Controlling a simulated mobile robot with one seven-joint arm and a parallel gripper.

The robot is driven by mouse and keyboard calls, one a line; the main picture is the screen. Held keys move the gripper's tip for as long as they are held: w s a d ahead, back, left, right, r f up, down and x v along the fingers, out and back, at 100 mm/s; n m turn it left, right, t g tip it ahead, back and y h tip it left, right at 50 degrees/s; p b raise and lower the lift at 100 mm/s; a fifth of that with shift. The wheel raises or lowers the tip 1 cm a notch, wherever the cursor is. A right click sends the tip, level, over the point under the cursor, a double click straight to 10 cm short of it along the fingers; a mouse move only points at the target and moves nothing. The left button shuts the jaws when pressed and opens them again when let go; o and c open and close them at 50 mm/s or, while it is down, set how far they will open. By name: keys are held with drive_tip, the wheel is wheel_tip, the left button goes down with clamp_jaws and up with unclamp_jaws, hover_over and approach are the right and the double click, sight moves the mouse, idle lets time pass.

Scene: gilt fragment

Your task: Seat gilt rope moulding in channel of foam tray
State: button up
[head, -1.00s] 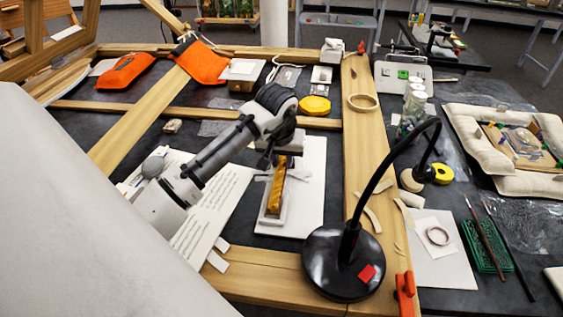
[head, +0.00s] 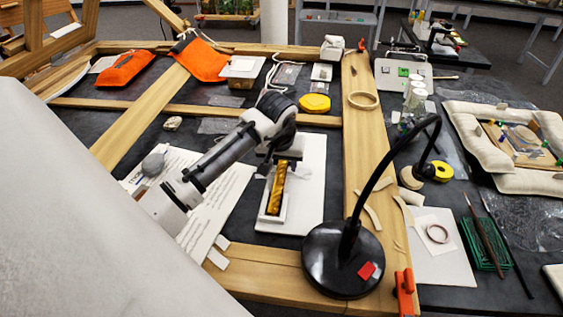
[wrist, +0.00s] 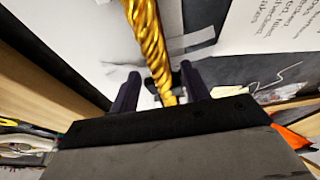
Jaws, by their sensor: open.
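The gilt rope moulding (head: 277,190) is a short, twisted gold rod. In the head view it lies lengthwise within the outline of the narrow pale foam tray (head: 267,219), and I cannot tell how deep it sits in the channel. My gripper (head: 279,162) is over the moulding's far end. In the wrist view the moulding (wrist: 150,45) runs between the two dark fingers of my gripper (wrist: 160,85), with visible gaps on both sides. The fingers are open. Its far end is hidden by my gripper in the head view.
The tray stands on a white board (head: 310,190). A black lamp (head: 340,262) with a curved neck stands to the right, near the wooden beam (head: 362,130). Printed sheets (head: 215,205) lie to the left.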

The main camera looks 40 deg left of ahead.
drive_tip(key=b+v, duration=0.2)
drive_tip(key=v, duration=1)
drive_tip(key=shift+r, duration=0.2)
